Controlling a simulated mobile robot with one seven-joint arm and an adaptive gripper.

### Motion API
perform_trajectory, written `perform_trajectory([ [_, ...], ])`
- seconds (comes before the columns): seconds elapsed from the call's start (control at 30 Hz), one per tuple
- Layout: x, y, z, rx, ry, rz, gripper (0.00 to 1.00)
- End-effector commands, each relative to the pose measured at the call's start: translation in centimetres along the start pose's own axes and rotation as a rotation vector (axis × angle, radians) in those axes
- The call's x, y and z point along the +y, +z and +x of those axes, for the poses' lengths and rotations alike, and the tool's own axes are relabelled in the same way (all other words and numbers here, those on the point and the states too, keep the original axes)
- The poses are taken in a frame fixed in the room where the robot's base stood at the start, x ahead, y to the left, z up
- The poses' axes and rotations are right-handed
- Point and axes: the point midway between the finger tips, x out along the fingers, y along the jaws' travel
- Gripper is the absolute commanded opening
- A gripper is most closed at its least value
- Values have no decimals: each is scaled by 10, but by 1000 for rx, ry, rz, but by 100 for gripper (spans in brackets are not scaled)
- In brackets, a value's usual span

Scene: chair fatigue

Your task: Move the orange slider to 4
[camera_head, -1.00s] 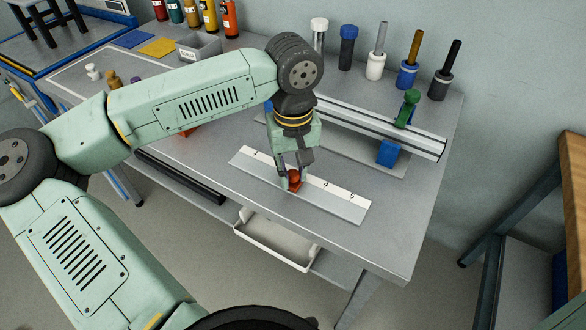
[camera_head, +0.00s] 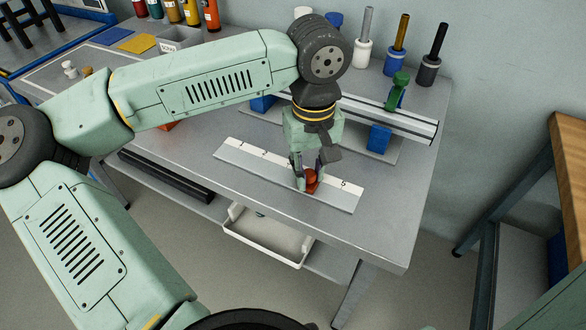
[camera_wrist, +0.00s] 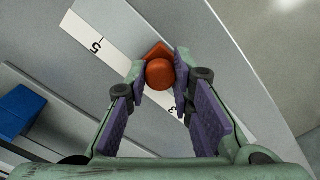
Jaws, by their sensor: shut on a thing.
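The orange slider (camera_head: 312,176) sits on the flat metal rail with a white numbered scale strip (camera_head: 262,158). My gripper (camera_head: 308,184) is shut on the slider's round knob, one finger on each side. In the wrist view, the orange knob (camera_wrist: 159,74) is between the purple-padded fingers of my gripper (camera_wrist: 160,70), and its orange base shows just beyond. The slider stands between the 3 mark and the 5 mark (camera_wrist: 97,45). The 4 mark is hidden behind the slider and fingers, so exact alignment cannot be told.
Several handled tools in holders stand at the back. The tabletop right of the rail is clear.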

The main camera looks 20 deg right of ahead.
Motion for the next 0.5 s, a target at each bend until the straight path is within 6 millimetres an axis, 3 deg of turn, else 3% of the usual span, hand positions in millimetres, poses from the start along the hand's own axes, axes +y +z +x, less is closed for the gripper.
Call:
perform_trajectory([
  [0.23,0,0,0,1,-1,-1,0],
  [0.27,0,0,0,1,-1,-1,22],
  [0.5,0,0,0,1,0,-1,38],
])
